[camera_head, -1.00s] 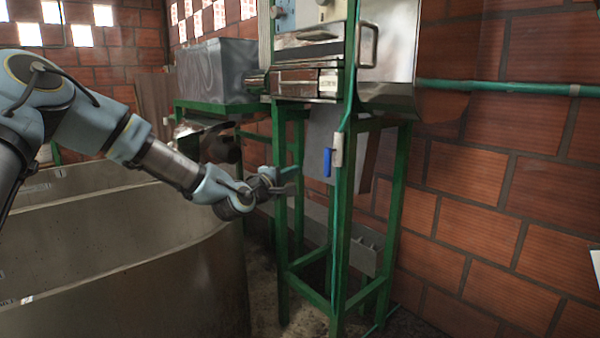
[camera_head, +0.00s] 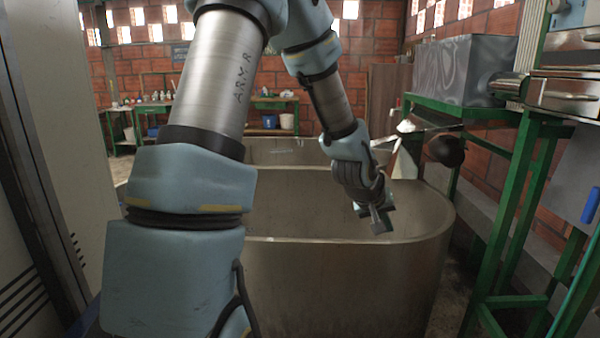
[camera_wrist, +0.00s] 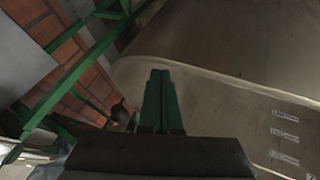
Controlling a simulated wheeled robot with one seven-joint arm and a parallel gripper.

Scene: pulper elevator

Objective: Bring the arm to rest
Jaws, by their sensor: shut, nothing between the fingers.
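My arm reaches forward from the lower left in the head view, bent at its joints. My gripper (camera_head: 378,222) hangs in front of the far part of a large metal tank, pointing down and slightly right. It holds nothing. In the wrist view my gripper's fingers (camera_wrist: 160,100) lie together, seen against the tank's rim. My upper arm hides part of the tank and the room's left side in the head view.
The metal tank (camera_head: 345,290) fills the middle, with another tank behind it. A green frame (camera_head: 505,215) with a metal machine stands at the right, a blue handle (camera_head: 591,205) on it. A grey bin (camera_head: 463,70) sits on a green stand. Green tables (camera_head: 275,102) stand far back.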

